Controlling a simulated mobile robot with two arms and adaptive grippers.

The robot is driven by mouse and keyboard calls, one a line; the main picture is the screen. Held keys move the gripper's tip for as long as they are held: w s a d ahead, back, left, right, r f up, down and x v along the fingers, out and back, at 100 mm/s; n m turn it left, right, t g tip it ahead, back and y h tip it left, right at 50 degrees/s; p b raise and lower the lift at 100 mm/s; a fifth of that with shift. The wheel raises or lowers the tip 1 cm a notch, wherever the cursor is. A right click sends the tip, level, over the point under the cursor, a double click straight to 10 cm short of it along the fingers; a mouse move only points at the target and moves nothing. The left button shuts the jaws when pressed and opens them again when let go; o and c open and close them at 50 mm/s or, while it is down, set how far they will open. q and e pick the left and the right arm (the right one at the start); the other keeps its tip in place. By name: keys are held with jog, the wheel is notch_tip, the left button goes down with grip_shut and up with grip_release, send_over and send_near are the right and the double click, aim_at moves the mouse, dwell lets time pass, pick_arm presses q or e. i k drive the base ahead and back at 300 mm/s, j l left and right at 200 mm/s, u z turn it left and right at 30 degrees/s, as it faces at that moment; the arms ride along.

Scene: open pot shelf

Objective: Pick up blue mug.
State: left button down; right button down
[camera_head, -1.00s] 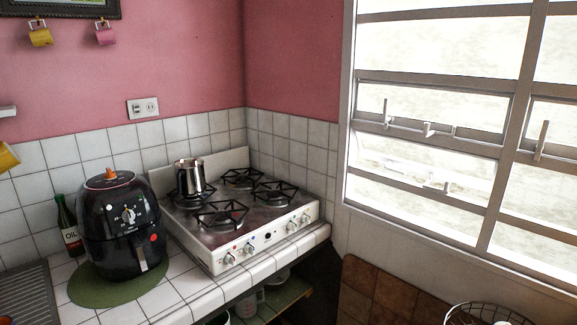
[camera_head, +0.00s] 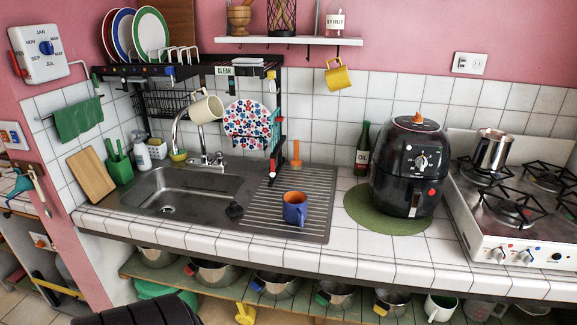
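The blue mug (camera_head: 294,210) stands upright on the ridged drainboard (camera_head: 318,227), to the right of the sink. It is blue outside with an orange inside, and its handle appears to face the viewer. Neither of my grippers shows in the head view, so I cannot see whether they are open or shut.
The sink (camera_head: 170,190) with its tap lies left of the mug. A black air fryer (camera_head: 405,170) on a green mat and a stove (camera_head: 500,215) stand to the right. A dish rack (camera_head: 105,80) overhangs the sink. Tiled counter in front of the mug is clear.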

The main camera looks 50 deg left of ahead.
aim_at(294, 202)
jog(key=u, duration=1.65)
jog(key=i+j+z, duration=0.25)
jog(key=j, duration=0.1)
